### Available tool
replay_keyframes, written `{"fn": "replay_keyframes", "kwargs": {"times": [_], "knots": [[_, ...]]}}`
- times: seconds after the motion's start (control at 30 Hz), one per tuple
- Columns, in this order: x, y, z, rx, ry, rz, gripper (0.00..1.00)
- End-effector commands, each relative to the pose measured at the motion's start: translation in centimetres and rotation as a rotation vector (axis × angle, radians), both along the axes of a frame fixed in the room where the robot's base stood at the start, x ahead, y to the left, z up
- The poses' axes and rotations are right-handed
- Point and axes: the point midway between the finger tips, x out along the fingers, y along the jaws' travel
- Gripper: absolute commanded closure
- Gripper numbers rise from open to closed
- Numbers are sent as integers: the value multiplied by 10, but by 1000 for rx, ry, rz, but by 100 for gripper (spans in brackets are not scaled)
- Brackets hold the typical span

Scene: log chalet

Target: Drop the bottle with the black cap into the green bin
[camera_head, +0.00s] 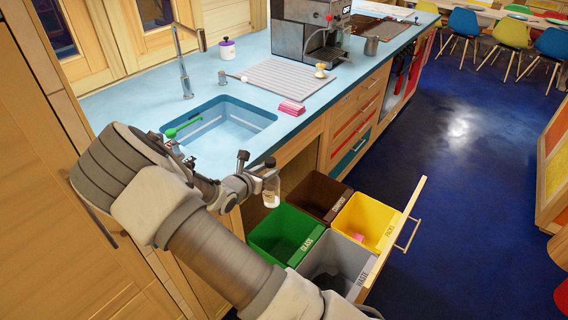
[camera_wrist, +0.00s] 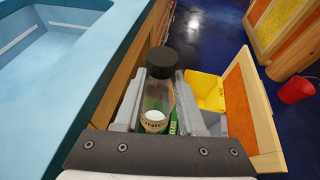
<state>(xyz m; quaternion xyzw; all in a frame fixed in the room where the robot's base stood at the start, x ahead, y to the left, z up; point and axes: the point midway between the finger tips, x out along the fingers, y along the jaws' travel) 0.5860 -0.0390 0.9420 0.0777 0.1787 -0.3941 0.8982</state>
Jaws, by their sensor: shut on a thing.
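The clear bottle (camera_head: 271,194) with a black cap is upright between the fingers of my gripper (camera_head: 258,172) in the head view. In the wrist view the bottle (camera_wrist: 156,103), with its cap toward the camera's far side, is held between both fingers of my gripper (camera_wrist: 160,106). The green bin (camera_head: 307,247), marked GLASS, sits in the pulled-out drawer. The bottle hangs over the back-left part of this bin in the picture; its exact height above the rim cannot be told. A strip of the green bin (camera_wrist: 173,128) shows behind the bottle.
A brown bin (camera_head: 335,206), a yellow bin (camera_head: 376,232) and a grey bin (camera_head: 345,262) share the drawer. The blue counter with a sink (camera_head: 232,112) is beside my arm. The drawer front (camera_head: 398,240) stands out over the clear blue floor.

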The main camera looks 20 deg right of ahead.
Motion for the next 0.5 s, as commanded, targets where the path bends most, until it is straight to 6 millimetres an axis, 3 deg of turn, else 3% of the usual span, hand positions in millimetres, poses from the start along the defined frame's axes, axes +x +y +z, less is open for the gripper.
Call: {"fn": "replay_keyframes", "kwargs": {"times": [0.03,0.2,0.5], "knots": [[15,-11,-16,1,-5,3,100],[59,-43,-32,0,-6,36,100],[101,-87,-39,0,-3,74,100]]}}
